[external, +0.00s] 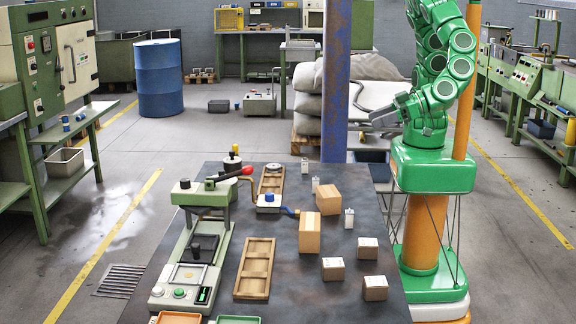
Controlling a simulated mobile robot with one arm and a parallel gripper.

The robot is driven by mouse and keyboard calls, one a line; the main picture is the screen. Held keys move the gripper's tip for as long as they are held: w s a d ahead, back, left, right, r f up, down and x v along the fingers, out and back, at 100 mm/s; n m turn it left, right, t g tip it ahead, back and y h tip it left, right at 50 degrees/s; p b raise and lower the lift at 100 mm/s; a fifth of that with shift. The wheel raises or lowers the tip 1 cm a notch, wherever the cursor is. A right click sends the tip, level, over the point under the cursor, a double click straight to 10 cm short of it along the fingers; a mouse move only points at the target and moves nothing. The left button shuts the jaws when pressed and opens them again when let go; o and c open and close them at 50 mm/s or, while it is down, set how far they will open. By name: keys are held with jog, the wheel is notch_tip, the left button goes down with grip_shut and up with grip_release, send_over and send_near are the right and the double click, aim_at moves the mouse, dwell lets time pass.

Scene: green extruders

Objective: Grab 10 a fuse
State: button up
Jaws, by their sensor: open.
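My gripper (383,116) is open and empty. All are apart from my gripper. Their markings are too small to read, so I cannot tell which is the 10 A fuse.
Cardboard boxes stand near the white pieces: a taller one (309,234), one behind it (328,201), and smaller ones (333,269) at the right. A green press device (190,258) and wooden trays (254,268) fill the left. A post (336,80) rises at the back edge.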

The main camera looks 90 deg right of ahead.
send_near(349, 227)
jog(key=shift+w+d+r, duration=0.35)
jog(key=shift+w+r, duration=0.15)
jog(key=shift+r, duration=0.05)
jog(key=shift+w+d+r, duration=0.3)
jog(key=shift+w+r, duration=0.25)
jog(key=shift+r, duration=0.05)
jog(key=shift+x, duration=3.9)
jog(key=shift+a, duration=0.1)
grip_shut()
